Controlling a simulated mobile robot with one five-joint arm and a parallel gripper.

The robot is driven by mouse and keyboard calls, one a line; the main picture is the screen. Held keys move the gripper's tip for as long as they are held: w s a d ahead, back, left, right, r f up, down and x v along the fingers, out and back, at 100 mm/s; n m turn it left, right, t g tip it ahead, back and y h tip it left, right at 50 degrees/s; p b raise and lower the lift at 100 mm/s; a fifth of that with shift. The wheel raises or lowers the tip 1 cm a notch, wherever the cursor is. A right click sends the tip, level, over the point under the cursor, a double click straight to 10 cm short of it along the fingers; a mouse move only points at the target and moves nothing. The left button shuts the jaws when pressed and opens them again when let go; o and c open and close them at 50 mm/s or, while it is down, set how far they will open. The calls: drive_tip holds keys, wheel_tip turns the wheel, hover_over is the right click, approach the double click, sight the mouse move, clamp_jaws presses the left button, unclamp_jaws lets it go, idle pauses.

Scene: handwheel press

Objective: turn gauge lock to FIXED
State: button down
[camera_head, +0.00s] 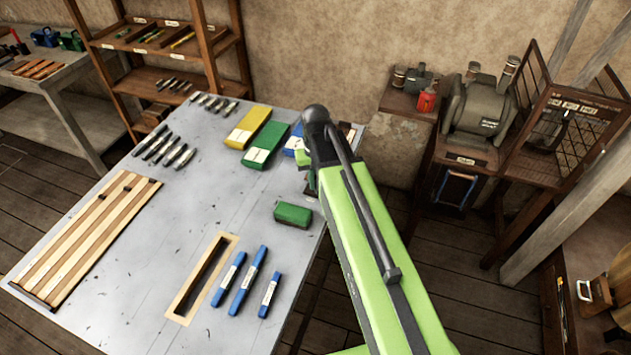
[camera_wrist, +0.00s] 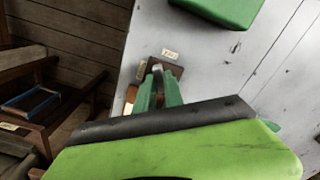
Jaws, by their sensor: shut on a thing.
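In the wrist view my gripper (camera_wrist: 158,80) has its dark green fingers close together at a small grey metal tip. This tip stands on a small dark brown plate, the gauge lock (camera_wrist: 175,70), near the table's edge. A white label (camera_wrist: 170,54) lies just above the plate; its lettering is too small to read surely. The fingers cover most of the lock's handle, so which way it points cannot be told. In the head view my lime-green arm hides most of the gripper and lock; a bit of green finger (camera_head: 311,180) shows left of the arm.
A green box (camera_head: 293,214) stands close by on the grey table (camera_head: 150,235). Blue markers (camera_head: 247,280) and a slotted wooden frame (camera_head: 200,279) lie toward the front. Yellow and green cases (camera_head: 248,127) lie behind. A bench with a grey machine (camera_head: 478,112) stands to the right.

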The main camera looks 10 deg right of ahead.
drive_tip(key=n, duration=0.5)
drive_tip(key=shift+d+n, duration=0.2)
drive_tip(key=shift+n, duration=0.1)
drive_tip(key=n, duration=0.5)
drive_tip(key=shift+w+d+n, duration=0.1)
drive_tip(key=shift+n, duration=0.2)
drive_tip(key=c, duration=1.4)
unclamp_jaws()
drive_tip(key=shift+c, duration=0.2)
wheel_tip(320, 180, up, 18)
drive_tip(key=p, duration=1.7)
drive_tip(key=shift+f, duration=0.25)
